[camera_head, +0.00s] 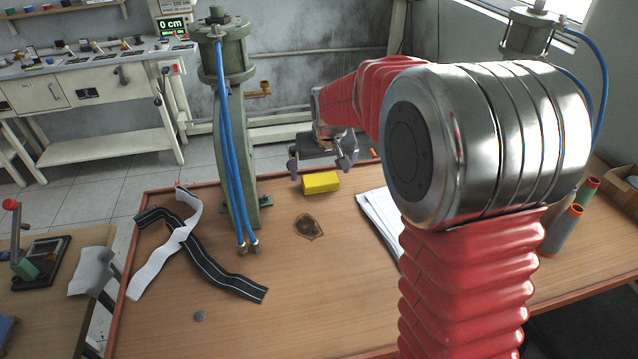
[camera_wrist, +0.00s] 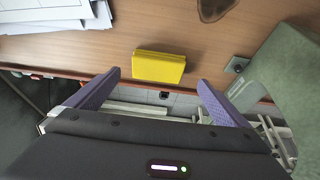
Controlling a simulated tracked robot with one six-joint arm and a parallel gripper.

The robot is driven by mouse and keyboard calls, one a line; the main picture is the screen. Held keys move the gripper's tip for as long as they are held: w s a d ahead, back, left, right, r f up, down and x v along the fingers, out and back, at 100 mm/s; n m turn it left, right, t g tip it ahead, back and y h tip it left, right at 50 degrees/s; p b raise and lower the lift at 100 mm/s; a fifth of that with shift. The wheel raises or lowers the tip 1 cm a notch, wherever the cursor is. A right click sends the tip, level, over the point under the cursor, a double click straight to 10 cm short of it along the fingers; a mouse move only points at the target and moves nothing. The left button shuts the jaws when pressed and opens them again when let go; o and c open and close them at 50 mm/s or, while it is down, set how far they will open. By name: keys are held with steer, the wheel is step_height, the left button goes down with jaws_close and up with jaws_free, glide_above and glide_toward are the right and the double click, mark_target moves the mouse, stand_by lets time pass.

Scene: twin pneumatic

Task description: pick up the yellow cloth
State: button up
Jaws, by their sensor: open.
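The yellow cloth (camera_head: 321,182) looks like a folded block and lies near the far edge of the wooden table in the head view. It also shows in the wrist view (camera_wrist: 159,67), near the middle. My gripper (camera_head: 324,168) hangs above and just behind the cloth in the head view. In the wrist view its two purple fingers (camera_wrist: 157,92) are spread wide with nothing between them, and the cloth appears just beyond their tips, between the two sides. The cloth is fully visible and not touched by the fingers as far as I can tell.
A green pneumatic column (camera_head: 236,150) with blue hoses stands left of the cloth. A dark patch (camera_head: 309,227) marks the table (camera_head: 290,300). White papers (camera_head: 380,217) lie to the right. A black strip (camera_head: 210,265) and white strip (camera_head: 152,268) lie left. The front middle is clear.

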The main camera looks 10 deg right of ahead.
mark_target(320, 179)
steer(key=shift+f, duration=0.25)
steer(key=shift+d+x, duration=0.2)
steer(key=shift+x, duration=2.3)
steer(key=shift+c, duration=0.5)
steer(key=c, duration=1)
